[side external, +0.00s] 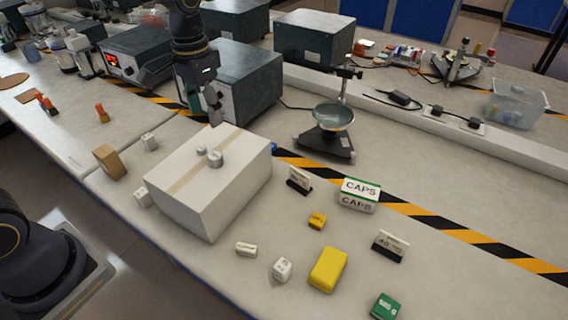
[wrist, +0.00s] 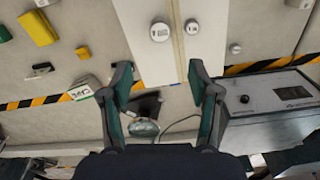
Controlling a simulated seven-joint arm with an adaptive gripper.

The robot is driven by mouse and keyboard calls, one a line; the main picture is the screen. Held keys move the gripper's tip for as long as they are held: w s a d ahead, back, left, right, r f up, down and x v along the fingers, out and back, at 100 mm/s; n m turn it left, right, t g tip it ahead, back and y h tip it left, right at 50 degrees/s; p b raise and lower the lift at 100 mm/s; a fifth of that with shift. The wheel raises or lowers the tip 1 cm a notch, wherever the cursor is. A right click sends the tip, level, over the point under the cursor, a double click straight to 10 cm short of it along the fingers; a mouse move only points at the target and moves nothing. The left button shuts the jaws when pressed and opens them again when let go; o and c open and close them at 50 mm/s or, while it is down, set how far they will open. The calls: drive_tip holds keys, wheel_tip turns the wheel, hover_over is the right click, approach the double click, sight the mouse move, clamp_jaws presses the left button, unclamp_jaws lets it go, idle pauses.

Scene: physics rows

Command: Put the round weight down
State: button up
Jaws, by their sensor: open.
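A round metal weight (side external: 215,159) stands on top of a large white box (side external: 190,190) with a tan tape strip. In the wrist view the round weight (wrist: 160,32) shows its pale top, ahead of and between my fingers. A smaller round piece (side external: 201,151) stands close beside it on the box; it also shows in the wrist view (wrist: 192,27). My gripper (side external: 215,115) is above the far side of the box, pointing down. In the wrist view my gripper (wrist: 159,72) has its fingers wide apart with nothing between them, clear of the weight.
A balance with a round pan (side external: 333,116) stands right of the box. Grey instrument boxes (side external: 240,85) stand close behind my gripper.

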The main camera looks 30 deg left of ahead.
drive_tip(key=s+a+r+n+t, duration=0.1)
drive_tip(key=s+r, duration=0.3)
drive_tip(key=s, duration=0.5)
drive_tip(key=s+a+r+t, duration=0.1)
drive_tip(key=s+r+t, duration=0.2)
drive_tip(key=s, duration=0.6)
drive_tip(key=shift+a+r+n+t, duration=0.2)
drive_tip(key=shift+r+n+t, duration=0.2)
drive_tip(key=shift+t, duration=0.3)
